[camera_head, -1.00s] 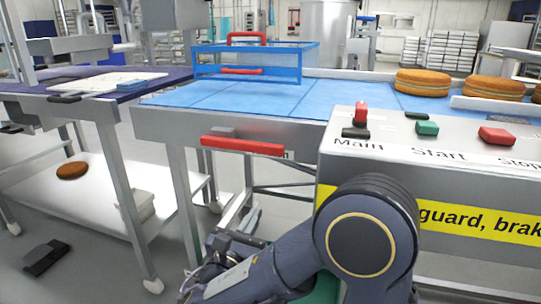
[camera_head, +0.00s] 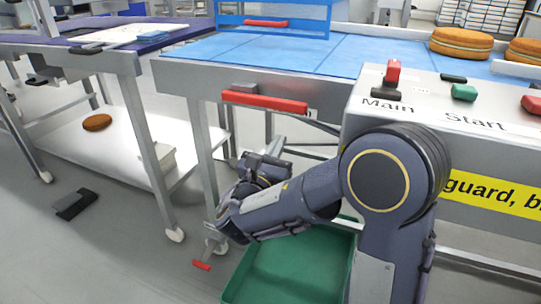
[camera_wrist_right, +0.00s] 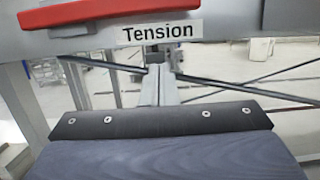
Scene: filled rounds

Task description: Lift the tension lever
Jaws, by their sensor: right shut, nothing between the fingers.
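The tension lever is a long red handle (camera_head: 264,102) on the near side of the conveyor frame, roughly level in the head view. In the right wrist view its red bar (camera_wrist_right: 100,11) crosses the upper left, above a "Tension" label (camera_wrist_right: 161,32). My right gripper (camera_head: 277,146) is below the lever in the head view, partly hidden by its own wrist. Its narrow grey fingers (camera_wrist_right: 158,78) show in the right wrist view, shut and empty, below the label and apart from the lever. My left gripper is not in view.
The control box (camera_head: 440,110) with Main and Start controls stands right of the lever. A blue belt (camera_head: 300,50) carries orange-brown filled rounds (camera_head: 460,42). A green bin (camera_head: 290,268) is on the floor below my arm. A side table (camera_head: 120,50) stands left.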

